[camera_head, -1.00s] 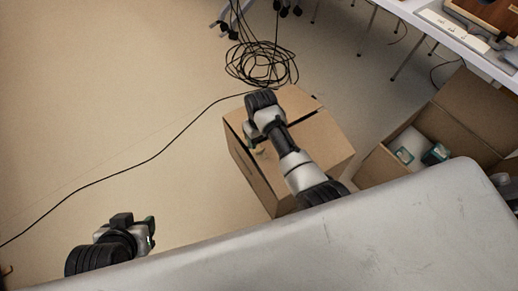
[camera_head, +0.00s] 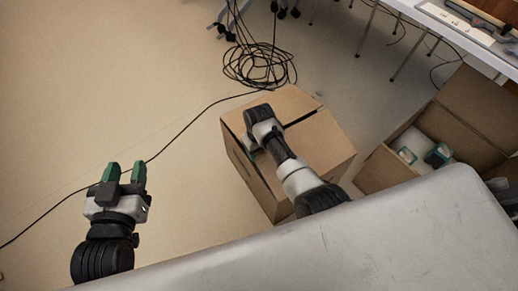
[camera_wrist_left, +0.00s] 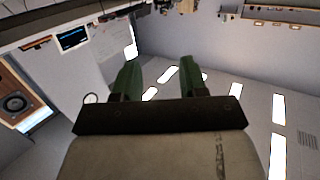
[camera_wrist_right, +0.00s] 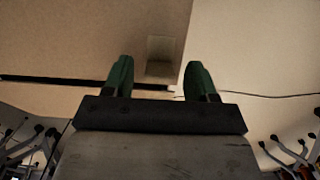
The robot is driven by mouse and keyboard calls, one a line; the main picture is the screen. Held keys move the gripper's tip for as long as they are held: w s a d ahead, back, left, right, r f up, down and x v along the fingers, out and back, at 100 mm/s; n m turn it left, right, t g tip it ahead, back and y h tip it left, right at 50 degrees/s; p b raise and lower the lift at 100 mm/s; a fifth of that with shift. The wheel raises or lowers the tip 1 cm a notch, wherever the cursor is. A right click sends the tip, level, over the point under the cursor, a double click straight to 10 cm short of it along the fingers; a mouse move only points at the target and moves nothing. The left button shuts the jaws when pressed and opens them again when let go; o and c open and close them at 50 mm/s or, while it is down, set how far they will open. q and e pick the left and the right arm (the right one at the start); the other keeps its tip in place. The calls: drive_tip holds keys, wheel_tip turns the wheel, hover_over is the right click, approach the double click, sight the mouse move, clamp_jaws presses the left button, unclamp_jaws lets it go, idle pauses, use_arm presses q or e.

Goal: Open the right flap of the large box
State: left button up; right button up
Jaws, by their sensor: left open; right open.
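The large cardboard box (camera_head: 325,143) stands on the floor near the middle of the head view. Its top looks closed, with a dark slit near its right corner. My right arm reaches across the box and hides part of its top. In the right wrist view my right gripper (camera_wrist_right: 160,80) is open, its green fingers apart. The box's cardboard (camera_wrist_right: 60,40) and a dark gap lie beyond them; contact cannot be told. In the head view the right fingers are mostly hidden. My left gripper (camera_head: 125,173) is open and empty above bare floor, left of the box.
An open cardboard box (camera_head: 470,115) with items inside stands to the right. A coiled black cable (camera_head: 258,65) lies behind the large box, one strand running left across the floor. A white table (camera_head: 440,25) is at the upper right.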

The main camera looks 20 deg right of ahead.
clamp_jaws()
idle(0.3)
